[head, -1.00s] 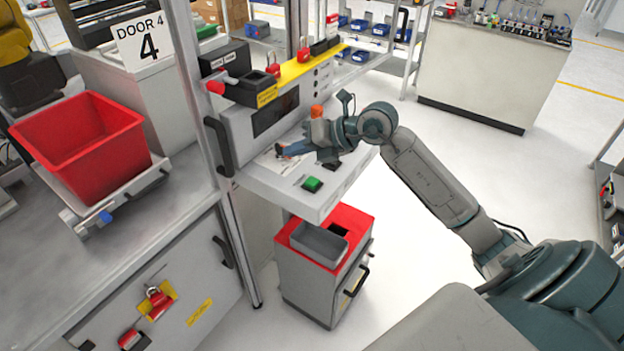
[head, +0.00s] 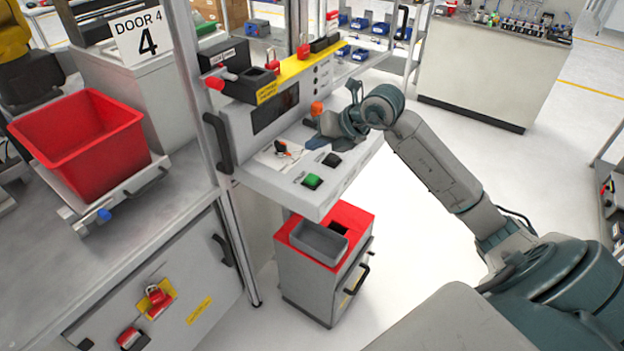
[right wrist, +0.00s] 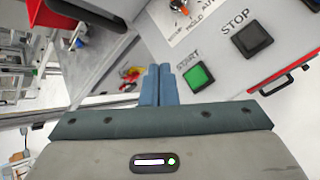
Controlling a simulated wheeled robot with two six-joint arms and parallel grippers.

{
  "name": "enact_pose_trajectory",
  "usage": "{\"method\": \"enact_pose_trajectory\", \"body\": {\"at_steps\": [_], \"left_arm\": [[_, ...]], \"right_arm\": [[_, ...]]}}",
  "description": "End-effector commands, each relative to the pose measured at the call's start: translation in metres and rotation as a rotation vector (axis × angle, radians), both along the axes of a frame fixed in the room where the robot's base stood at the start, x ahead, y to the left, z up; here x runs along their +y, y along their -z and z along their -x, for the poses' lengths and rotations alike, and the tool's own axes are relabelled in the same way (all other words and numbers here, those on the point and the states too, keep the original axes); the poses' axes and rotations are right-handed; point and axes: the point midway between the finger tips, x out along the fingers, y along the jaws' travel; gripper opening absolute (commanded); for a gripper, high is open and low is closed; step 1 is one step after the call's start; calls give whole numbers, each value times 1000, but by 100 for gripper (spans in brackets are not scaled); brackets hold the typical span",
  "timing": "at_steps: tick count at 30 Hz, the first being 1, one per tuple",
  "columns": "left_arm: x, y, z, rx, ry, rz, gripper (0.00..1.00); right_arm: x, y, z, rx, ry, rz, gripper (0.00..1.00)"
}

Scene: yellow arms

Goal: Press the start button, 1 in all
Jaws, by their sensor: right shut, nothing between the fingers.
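The green START button (head: 312,181) sits in a black square frame near the front edge of the grey control panel (head: 270,182). In the right wrist view the START button (right wrist: 198,75) lies just right of the fingertips, with its label above it. My right gripper (head: 316,143) is above the panel, behind the button in the head view. Its blue fingers (right wrist: 158,72) are shut together and empty, apart from the button. The black STOP button (head: 332,160) is beside START, towards the gripper. My left gripper is not in view.
A mode selector with an orange knob (head: 281,147) is on the panel's left part. A black handle (head: 218,145) is on the frame at left. A red-topped cabinet (head: 347,218) with a grey tray stands below. Open floor lies to the right.

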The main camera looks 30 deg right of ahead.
Motion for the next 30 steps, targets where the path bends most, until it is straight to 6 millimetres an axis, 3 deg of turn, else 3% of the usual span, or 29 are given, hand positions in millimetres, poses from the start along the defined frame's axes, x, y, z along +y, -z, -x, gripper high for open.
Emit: {"method": "enact_pose_trajectory", "body": {"at_steps": [13,30], "left_arm": [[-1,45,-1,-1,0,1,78],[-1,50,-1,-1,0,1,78]], "right_arm": [[0,66,0,0,-1,-1,0],[0,73,0,0,0,0,0]]}}
